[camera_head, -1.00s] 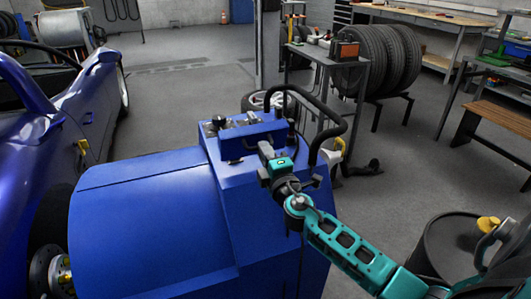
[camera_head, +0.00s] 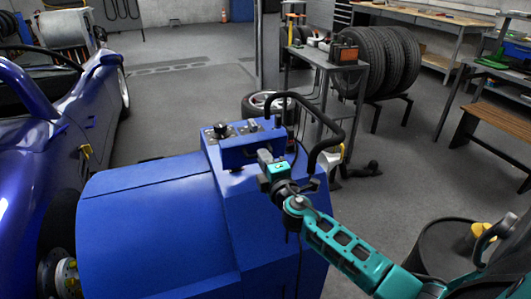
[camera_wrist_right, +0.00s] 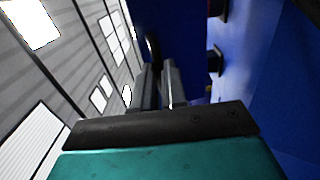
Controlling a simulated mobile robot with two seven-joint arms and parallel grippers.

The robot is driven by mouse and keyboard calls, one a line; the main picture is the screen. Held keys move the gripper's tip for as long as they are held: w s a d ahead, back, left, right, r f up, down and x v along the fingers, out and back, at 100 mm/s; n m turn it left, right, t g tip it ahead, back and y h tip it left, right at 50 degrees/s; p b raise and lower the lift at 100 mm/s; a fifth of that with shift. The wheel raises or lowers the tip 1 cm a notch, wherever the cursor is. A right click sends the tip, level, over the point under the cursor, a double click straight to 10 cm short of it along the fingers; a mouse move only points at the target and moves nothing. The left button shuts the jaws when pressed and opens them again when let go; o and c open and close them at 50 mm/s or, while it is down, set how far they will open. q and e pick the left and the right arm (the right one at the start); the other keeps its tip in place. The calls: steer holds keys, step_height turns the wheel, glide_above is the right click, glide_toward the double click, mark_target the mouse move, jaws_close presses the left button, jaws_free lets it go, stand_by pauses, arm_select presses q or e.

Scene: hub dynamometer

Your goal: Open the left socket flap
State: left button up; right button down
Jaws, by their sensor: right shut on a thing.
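The blue dynamometer (camera_head: 150,220) fills the lower middle of the head view. On its upper part is a raised blue panel (camera_head: 238,153), apparently the socket flap area; left and right flaps cannot be told apart here. My right gripper (camera_head: 265,156) is at the right end of this panel. In the right wrist view its two grey fingers (camera_wrist_right: 159,88) are close together against a dark blue part (camera_wrist_right: 183,30), seemingly the flap's edge. The fingers hide what lies between them. My left gripper is not in view.
A black tubular handle (camera_head: 325,115) curves up just right of my right gripper. Knobs (camera_head: 221,130) stand on the top behind the panel. A blue car (camera_head: 60,160) is at the left. A black drum (camera_head: 445,245) stands at the lower right.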

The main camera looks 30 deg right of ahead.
steer(key=shift+w+d+r, duration=0.1)
steer(key=shift+w+r, duration=0.35)
steer(key=c, duration=1.2)
jaws_free()
steer(key=shift+o, duration=0.2)
steer(key=shift+s, duration=0.1)
steer(key=b+v, duration=0.1)
steer(key=v, duration=1.2)
